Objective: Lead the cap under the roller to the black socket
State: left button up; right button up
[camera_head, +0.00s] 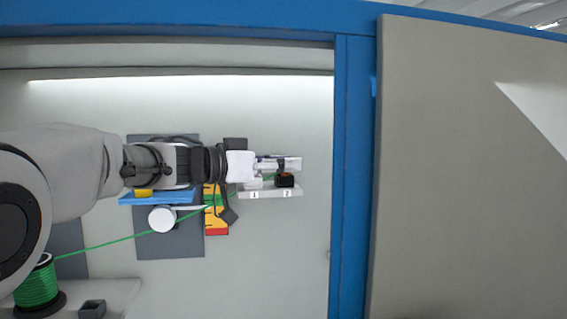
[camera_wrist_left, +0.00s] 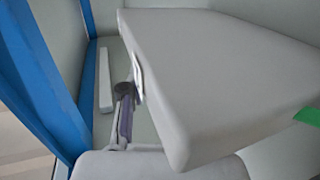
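My left gripper (camera_head: 280,168) reaches in from the left over a pale strip (camera_head: 268,193) labelled 1 and 2. The black socket (camera_head: 285,181) sits at the strip's right end, beside label 2, close below the fingertips. A green cable (camera_head: 105,243) runs straight from the green spool (camera_head: 38,286), past the white roller (camera_head: 162,219), to the gripper. The cap cannot be made out at the cable's end, and whether the fingers are closed is unclear. In the left wrist view a large grey shape blocks most of the scene; a green bit (camera_wrist_left: 308,116) shows at right.
A blue block (camera_head: 158,199) and a red and yellow piece (camera_head: 216,225) lie below my arm, near the roller. A small dark block (camera_head: 92,309) stands by the spool. A blue frame post (camera_head: 353,180) bounds the right side; the panel between it and the strip is clear.

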pick_arm(q)
jog(key=shift+f, duration=0.35)
jog(key=shift+a, duration=0.2)
jog(key=v, duration=1.1)
jog(key=shift+s+a+r, duration=0.15)
jog(key=shift+r, duration=0.15)
jog(key=o, duration=1)
jog(key=shift+s+a, duration=0.1)
jog(key=shift+a+r, duration=0.1)
jog(key=shift+r, duration=0.05)
